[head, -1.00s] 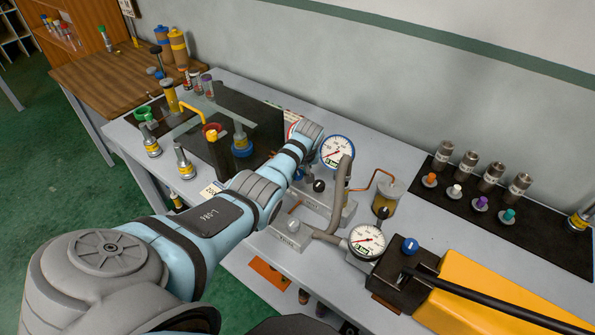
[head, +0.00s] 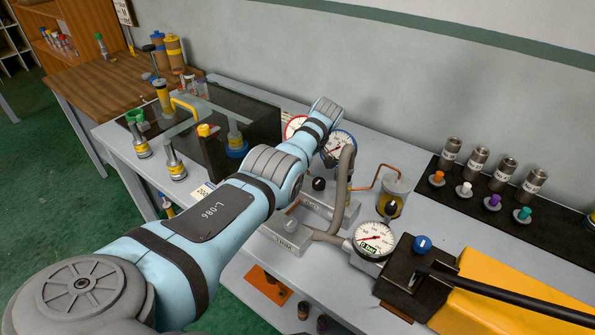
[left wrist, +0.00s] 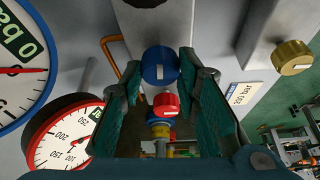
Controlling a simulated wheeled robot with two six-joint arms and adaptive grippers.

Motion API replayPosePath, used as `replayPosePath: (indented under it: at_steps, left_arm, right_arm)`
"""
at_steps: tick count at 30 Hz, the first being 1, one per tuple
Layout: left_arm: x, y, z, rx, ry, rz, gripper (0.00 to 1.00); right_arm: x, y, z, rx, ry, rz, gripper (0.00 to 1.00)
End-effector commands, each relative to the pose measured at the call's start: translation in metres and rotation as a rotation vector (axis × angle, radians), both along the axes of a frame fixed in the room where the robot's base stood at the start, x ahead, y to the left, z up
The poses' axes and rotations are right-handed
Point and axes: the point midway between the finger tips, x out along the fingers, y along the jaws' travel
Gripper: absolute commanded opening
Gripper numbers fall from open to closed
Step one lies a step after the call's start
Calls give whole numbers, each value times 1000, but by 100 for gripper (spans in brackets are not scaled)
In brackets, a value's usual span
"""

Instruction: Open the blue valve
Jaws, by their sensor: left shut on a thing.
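A round blue valve knob (left wrist: 160,66) sits between the two green-padded fingers of my left gripper (left wrist: 161,72) in the left wrist view. The fingers are shut on its sides. A small red knob (left wrist: 166,104) shows just below it in that view. In the head view my left arm (head: 215,215) reaches across the bench toward the gauges, and the arm hides the gripper and the held knob. Another blue knob (head: 422,243) stands on the black block of the yellow pump (head: 500,285), away from my arm. My right gripper is not in view.
A blue-rimmed gauge (head: 338,146) stands close beside my left wrist, with a red-rimmed gauge (left wrist: 65,140) near it. A white gauge (head: 375,238) and grey piping are to the right. A brass knob (left wrist: 292,57) is at the right in the wrist view.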

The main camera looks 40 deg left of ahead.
Motion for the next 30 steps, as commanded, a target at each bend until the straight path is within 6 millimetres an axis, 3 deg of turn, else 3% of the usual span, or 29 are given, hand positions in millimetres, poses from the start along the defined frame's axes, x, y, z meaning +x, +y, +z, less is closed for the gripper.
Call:
replayPosePath:
  at_steps: [9,10,14,23,26,30]
  left_arm:
    - [0,1,2,3,-2,1,1]
    - [0,1,2,3,-2,1,31]
    - [0,1,1,2,-1,1,49]
    - [1,-1,2,0,0,-1,49]
    - [1,-4,11,2,-2,-1,49]
    - [0,-16,39,1,-5,-2,49]
  right_arm:
    - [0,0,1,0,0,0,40]
    - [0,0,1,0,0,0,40]
    - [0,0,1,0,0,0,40]
    - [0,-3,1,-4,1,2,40]
    - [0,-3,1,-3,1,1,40]
    - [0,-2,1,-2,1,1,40]
